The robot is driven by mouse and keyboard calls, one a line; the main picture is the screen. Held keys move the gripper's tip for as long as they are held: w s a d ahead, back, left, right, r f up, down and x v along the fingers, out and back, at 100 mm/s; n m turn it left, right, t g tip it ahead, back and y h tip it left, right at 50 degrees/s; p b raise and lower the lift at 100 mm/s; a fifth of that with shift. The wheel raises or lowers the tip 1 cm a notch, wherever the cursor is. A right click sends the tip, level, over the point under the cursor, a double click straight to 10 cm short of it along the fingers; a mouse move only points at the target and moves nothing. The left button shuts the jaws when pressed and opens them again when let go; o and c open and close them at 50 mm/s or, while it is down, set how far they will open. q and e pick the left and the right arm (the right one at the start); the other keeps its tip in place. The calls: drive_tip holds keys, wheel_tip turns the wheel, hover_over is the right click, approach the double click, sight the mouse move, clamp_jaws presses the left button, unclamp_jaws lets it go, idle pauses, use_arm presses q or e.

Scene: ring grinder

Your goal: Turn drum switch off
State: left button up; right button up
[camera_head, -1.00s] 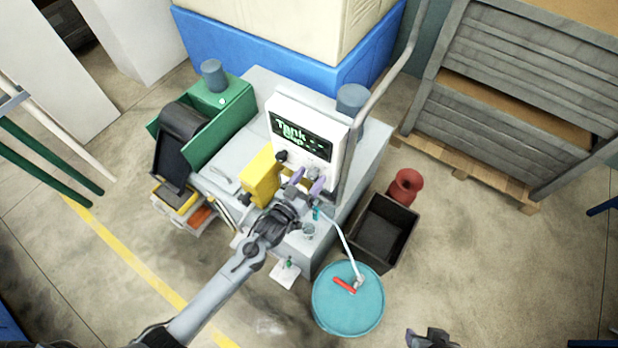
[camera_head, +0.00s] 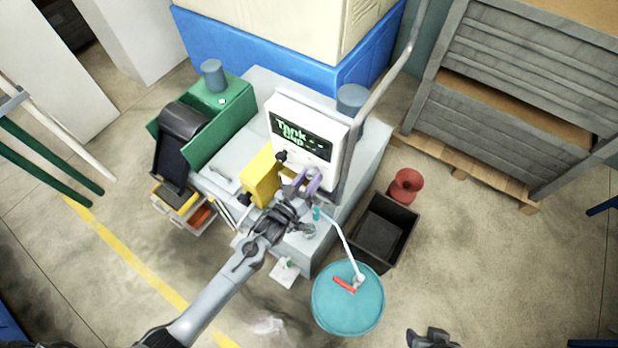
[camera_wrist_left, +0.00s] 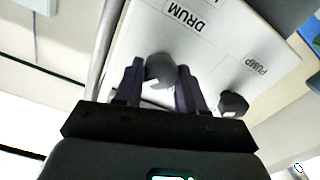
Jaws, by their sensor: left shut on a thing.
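The white control box (camera_head: 304,143) stands on the grey machine, with a dark screen showing green text. In the left wrist view its panel carries a label reading DRUM (camera_wrist_left: 186,20) and one reading PUMP (camera_wrist_left: 257,66). My left gripper (camera_head: 304,180) is at the lower front of the box. In the wrist view its purple fingers (camera_wrist_left: 160,82) are shut on a grey round drum switch knob (camera_wrist_left: 161,70) below the DRUM label. The dark pump knob (camera_wrist_left: 234,103) sits apart, right of the fingers. The knob's pointing direction is hard to tell. My right gripper (camera_head: 430,338) shows partly at the bottom edge.
A yellow box (camera_head: 262,177) is just left of the left gripper. A bent pipe (camera_head: 372,95) rises right of the control box. A teal drum (camera_head: 348,312), a dark bin (camera_head: 382,232) and a red spool-shaped object (camera_head: 406,185) stand on the floor to the right.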

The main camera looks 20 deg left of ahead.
use_arm(q)
drive_tip(key=n, duration=0.4)
drive_tip(key=shift+p, duration=0.35)
drive_tip(key=n+p, duration=0.1)
drive_tip(key=n, duration=0.3)
drive_tip(key=n+p, duration=0.1)
drive_tip(key=n, duration=0.3)
drive_tip(key=shift+n+p, duration=0.55)
drive_tip(key=shift+n, duration=1.25)
drive_tip(key=shift+f, duration=0.1)
drive_tip(key=o, duration=1.1)
drive_tip(key=shift+c, duration=0.2)
